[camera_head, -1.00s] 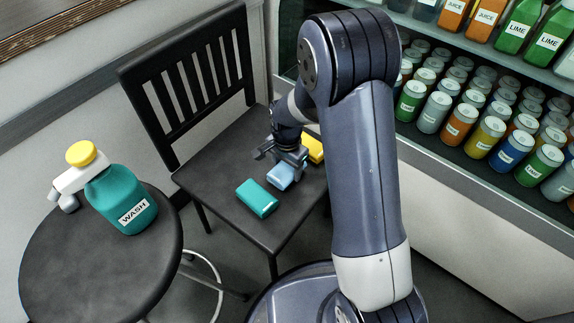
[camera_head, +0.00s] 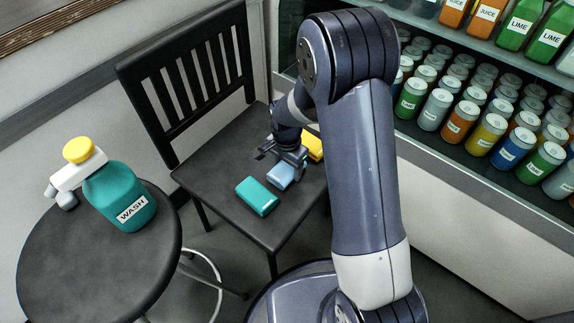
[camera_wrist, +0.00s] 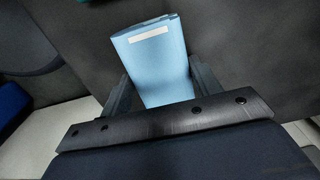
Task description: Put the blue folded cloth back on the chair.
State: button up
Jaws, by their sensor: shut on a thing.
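The blue folded cloth (camera_head: 281,174) is at the chair's seat, between a teal folded cloth and a yellow one. In the wrist view the blue cloth (camera_wrist: 155,62) has a white label strip and sits between the two fingers. My gripper (camera_head: 285,160) is shut on it from above; it also shows in the wrist view (camera_wrist: 155,88). I cannot tell whether the cloth rests on the seat or is just above it. The black chair (camera_head: 222,163) has a slatted back and a flat seat. My gripper hides part of the cloth's far end.
The teal folded cloth (camera_head: 257,196) lies left of the blue one. The yellow folded cloth (camera_head: 313,146) lies behind it on the right. A round black stool (camera_head: 75,250) holds a teal WASH bottle (camera_head: 120,200). A shelf case of bottles and cans (camera_head: 470,110) stands at the right.

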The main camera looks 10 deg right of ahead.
jog(key=shift+f, duration=0.1)
jog(key=o, duration=1)
notch_tip(320, 180, up, 11)
jog(key=p, duration=0.3)
jog(key=shift+f+p, duration=0.1)
jog(key=shift+p, duration=0.2)
jog(key=shift+f, duration=0.1)
notch_tip(320, 180, down, 11)
jog(key=b, duration=0.4)
jog(key=shift+r+p, duration=0.4)
jog(key=shift+r, duration=0.1)
